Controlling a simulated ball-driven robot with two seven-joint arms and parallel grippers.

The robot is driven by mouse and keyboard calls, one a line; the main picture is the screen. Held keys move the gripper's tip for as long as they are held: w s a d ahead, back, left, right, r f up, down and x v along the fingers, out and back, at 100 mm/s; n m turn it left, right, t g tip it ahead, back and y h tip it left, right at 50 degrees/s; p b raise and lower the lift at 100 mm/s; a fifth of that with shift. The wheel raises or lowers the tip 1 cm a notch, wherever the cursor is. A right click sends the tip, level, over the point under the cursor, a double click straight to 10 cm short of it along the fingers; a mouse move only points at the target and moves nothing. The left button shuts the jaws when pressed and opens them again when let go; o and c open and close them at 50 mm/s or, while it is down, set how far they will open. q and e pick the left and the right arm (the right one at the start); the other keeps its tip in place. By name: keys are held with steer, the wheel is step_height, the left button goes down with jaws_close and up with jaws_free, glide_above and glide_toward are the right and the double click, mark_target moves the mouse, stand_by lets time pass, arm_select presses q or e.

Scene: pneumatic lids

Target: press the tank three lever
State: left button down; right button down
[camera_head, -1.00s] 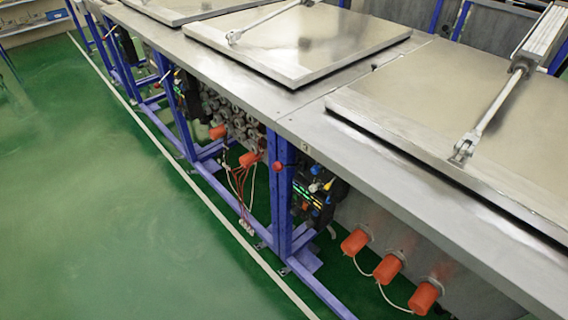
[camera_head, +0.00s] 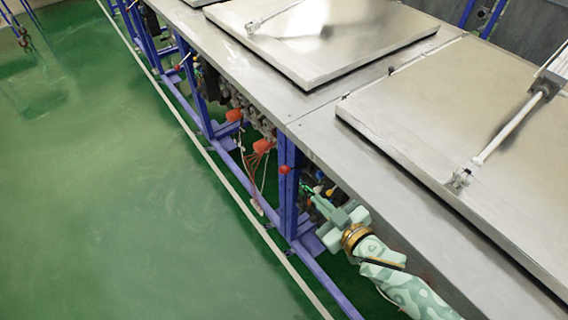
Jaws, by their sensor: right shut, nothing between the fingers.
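A small red ball knob (camera_head: 284,169), likely the tank three lever, sticks out at the front edge of the metal bench beside a blue upright. Its lever arm is hard to make out. My right gripper (camera_head: 312,196) reaches in from the lower right, under the bench edge. It is shut and empty, a little right of and below the knob, with a gap between them in the picture. My left gripper is not in view.
The closed tank lid (camera_head: 460,120) with its piston rod (camera_head: 500,140) lies above my right arm. Another lid (camera_head: 320,35) lies beyond it. A blue frame post (camera_head: 289,200) stands close to my gripper. Orange plugs (camera_head: 262,146) hang under the bench. The green floor (camera_head: 120,220) at left is clear.

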mark_target(296, 168)
steer(key=shift+w+a+r+y, duration=0.15)
steer(key=shift+a+r, duration=0.1)
steer(key=shift+r, duration=0.25)
steer(key=shift+s+a+r+y, duration=0.1)
steer(key=shift+a+r+y, duration=0.1)
steer(key=shift+r, duration=0.3)
steer(key=shift+w, duration=0.15)
steer(key=d+f+b+x, duration=0.1)
steer(key=b+x, duration=0.3)
steer(key=x, duration=0.8)
steer(key=shift+w+a+f, duration=0.2)
steer(key=shift+w+f, duration=0.1)
steer(key=shift+f, duration=0.65)
